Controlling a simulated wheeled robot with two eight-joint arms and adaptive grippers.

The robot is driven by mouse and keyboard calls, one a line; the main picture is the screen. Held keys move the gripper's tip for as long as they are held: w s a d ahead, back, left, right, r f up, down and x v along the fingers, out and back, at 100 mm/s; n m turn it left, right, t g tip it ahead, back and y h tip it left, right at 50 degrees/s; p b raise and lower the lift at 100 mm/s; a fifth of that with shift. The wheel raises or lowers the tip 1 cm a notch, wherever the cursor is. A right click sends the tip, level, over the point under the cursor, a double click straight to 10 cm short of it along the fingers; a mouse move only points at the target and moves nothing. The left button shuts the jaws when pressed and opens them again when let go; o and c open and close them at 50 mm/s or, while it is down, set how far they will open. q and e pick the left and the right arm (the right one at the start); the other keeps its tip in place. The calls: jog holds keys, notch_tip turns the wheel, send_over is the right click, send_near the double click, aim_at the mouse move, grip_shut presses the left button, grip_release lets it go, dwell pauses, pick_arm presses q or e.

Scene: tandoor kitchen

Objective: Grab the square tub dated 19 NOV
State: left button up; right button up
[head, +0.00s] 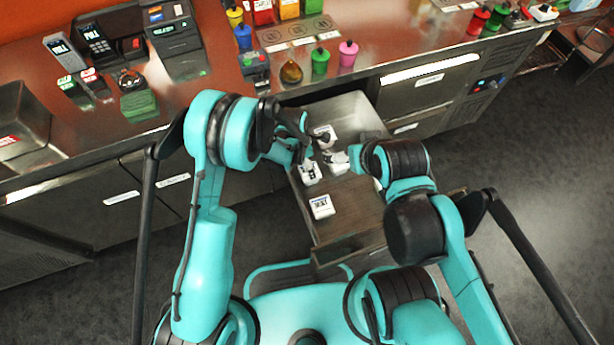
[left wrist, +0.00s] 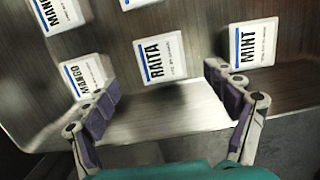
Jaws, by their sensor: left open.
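Several white square tubs with blue-striped labels lie in an open drawer (head: 348,232). In the left wrist view, a RAITA tub (left wrist: 160,55) is in the middle, a MINT tub (left wrist: 254,44) right, a MANGO tub (left wrist: 79,77) left. Another tub reading MAN (left wrist: 56,14) and a cut-off tub (left wrist: 137,3) are at the top. The dates are too small to read. My left gripper (left wrist: 160,82) is open and empty, its fingers apart on either side of the RAITA tub's near edge. In the head view a tub (head: 321,207) lies nearer me. My right gripper (head: 337,158) is over the drawer, its fingers unclear.
The steel counter (head: 225,108) stands behind the drawer. It holds a card terminal (head: 95,38), a green box (head: 139,105), and pink (head: 348,54) and green (head: 320,62) bottles. Bare drawer floor lies near its front. Open floor is at right.

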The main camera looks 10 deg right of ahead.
pick_arm(q)
jog(key=f+b, duration=0.1)
jog(key=f, duration=0.1)
jog(key=f+b, duration=0.1)
jog(key=f, duration=0.2)
jog(key=d+f+b, duration=0.1)
jog(key=f+b, duration=0.1)
jog(key=shift+d+f, duration=0.1)
jog(key=shift+f, duration=0.25)
jog(key=shift+r, duration=0.1)
jog(key=c, duration=1.4)
